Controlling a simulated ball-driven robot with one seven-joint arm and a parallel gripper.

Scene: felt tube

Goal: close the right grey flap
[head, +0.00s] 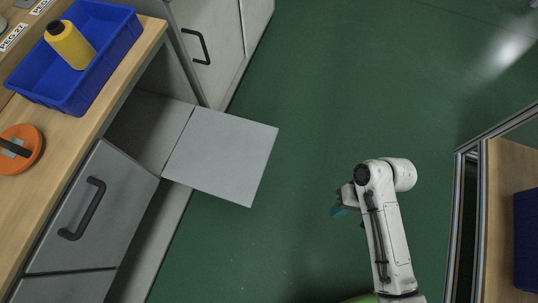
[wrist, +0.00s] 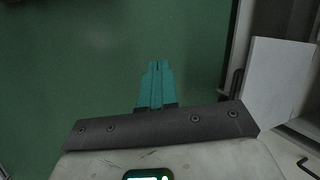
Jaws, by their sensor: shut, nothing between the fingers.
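The grey flap (head: 220,155) stands open in the head view, swung out from the counter front over the floor beside an open, empty-looking compartment (head: 150,125). A pale panel, apparently this flap (wrist: 283,80), is at the right of the wrist view with a dark handle by its left edge. My gripper (head: 338,211) is to the right of the flap and apart from it, over green floor. Its teal fingers (wrist: 156,68) are together and empty. The flap's handle is hidden in the head view.
A closed grey front with a dark handle (head: 82,208) is left of the flap; a paler cabinet (head: 207,42) stands beyond. The counter (head: 75,130) carries a blue crate (head: 112,62) holding a yellow bottle (head: 70,44), and an orange disc (head: 22,160). Green floor (head: 320,100) is clear. A framed table (head: 500,200) stands right.

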